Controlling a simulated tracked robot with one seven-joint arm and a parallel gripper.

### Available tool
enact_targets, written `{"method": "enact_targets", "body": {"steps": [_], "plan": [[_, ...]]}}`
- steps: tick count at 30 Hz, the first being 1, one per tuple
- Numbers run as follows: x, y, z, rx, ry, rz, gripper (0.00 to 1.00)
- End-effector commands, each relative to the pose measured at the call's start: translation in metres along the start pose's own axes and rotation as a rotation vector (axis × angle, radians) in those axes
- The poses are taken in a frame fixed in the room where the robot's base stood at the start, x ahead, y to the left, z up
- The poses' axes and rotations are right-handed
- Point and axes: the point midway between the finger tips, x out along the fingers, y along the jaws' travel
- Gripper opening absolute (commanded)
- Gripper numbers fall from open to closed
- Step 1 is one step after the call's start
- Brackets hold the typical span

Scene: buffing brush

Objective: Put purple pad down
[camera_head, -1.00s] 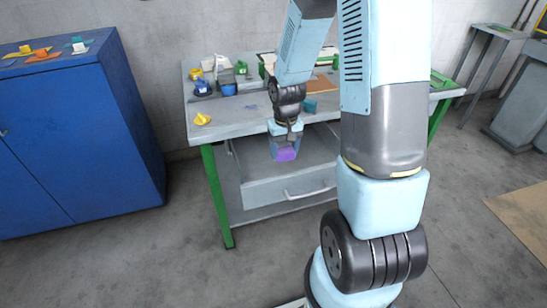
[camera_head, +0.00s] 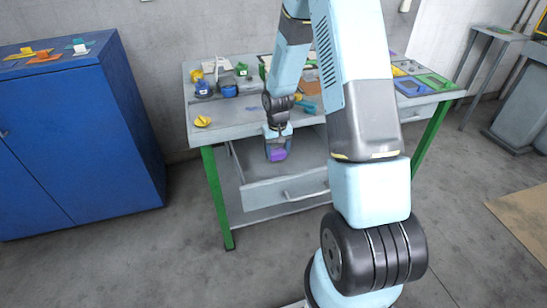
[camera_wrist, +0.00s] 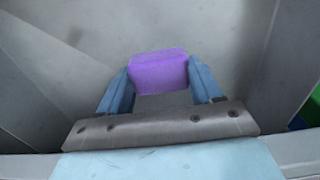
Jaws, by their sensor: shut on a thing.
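The purple pad (camera_wrist: 159,72) is a small purple block between the two blue fingers of my gripper (camera_wrist: 160,85) in the wrist view. My gripper is shut on it. In the head view, the purple pad (camera_head: 278,155) hangs below my gripper (camera_head: 277,146), over the open drawer (camera_head: 259,171) of the workbench. In the wrist view, a grey drawer floor (camera_wrist: 215,40) lies beyond the pad. I cannot tell whether the pad touches it.
The workbench (camera_head: 232,131) has green legs and holds a yellow piece (camera_head: 202,121), blue containers (camera_head: 229,90) and colored trays (camera_head: 410,88). A blue cabinet (camera_head: 85,140) with flat colored tools on top stands at left. The floor in front is clear.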

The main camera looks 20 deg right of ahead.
Motion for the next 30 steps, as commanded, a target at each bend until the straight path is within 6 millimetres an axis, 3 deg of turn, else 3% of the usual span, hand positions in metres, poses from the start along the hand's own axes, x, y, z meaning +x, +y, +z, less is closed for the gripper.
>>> {"method": "enact_targets", "body": {"steps": [6,18,19,26,30], "plan": [[0.027,0.000,0.001,0.000,-0.004,-0.001,0.16],[0.032,0.000,0.001,0.000,-0.001,-0.001,0.16],[0.032,0.000,0.001,0.000,-0.001,-0.001,0.67],[0.032,0.001,0.001,0.001,-0.001,-0.001,0.89],[0.032,0.001,0.001,0.001,-0.001,-0.001,0.90]]}}
